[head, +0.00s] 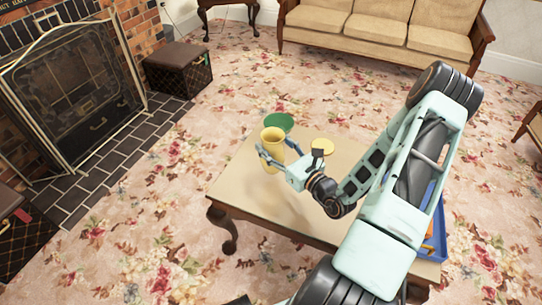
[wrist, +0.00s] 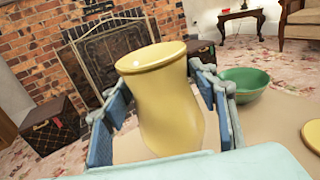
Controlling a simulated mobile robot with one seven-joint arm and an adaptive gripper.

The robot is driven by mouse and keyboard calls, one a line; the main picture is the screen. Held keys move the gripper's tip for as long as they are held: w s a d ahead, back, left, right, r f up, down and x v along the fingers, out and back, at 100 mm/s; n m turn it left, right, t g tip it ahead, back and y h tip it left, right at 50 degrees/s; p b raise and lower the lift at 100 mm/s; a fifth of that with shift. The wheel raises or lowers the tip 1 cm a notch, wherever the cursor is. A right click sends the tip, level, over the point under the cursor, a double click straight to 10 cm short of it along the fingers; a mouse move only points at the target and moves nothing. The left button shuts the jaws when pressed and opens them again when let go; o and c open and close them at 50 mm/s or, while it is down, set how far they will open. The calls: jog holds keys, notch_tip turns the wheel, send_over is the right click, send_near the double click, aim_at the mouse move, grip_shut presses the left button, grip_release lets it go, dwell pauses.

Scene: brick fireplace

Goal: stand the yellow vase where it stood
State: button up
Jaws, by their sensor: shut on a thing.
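The yellow vase (head: 272,148) is over the left part of the table (head: 300,205) in the head view, with its mouth up. In the wrist view the vase (wrist: 170,105) leans slightly and fills the space between my fingers. My gripper (head: 277,158) is shut on the vase, with a finger on either side; it also shows in the wrist view (wrist: 160,115). Whether the vase's base touches the table or hangs just above it I cannot tell. The base is hidden behind my gripper in the wrist view.
A green bowl (head: 279,122) stands just behind the vase. A round yellow thing (head: 322,146) lies to the right. A blue tray (head: 437,235) is at the table's right end, partly behind my arm. The table's front left part is bare.

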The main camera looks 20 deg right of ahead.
jog(key=shift+w+f, duration=0.7)
jog(key=shift+f, duration=0.1)
jog(key=shift+w+d+f+b, duration=0.15)
jog(key=shift+f+b, duration=0.3)
jog(key=shift+f, duration=0.45)
jog(key=shift+w+a+f+b, duration=0.1)
jog(key=shift+f+b, duration=0.3)
jog(key=shift+f, duration=0.45)
jog(key=shift+f, duration=0.1)
jog(key=o, duration=1.5)
jog(key=shift+c, duration=0.2)
jog(key=shift+r, duration=0.2)
jog(key=p+v, duration=0.2)
jog(key=v, duration=1)
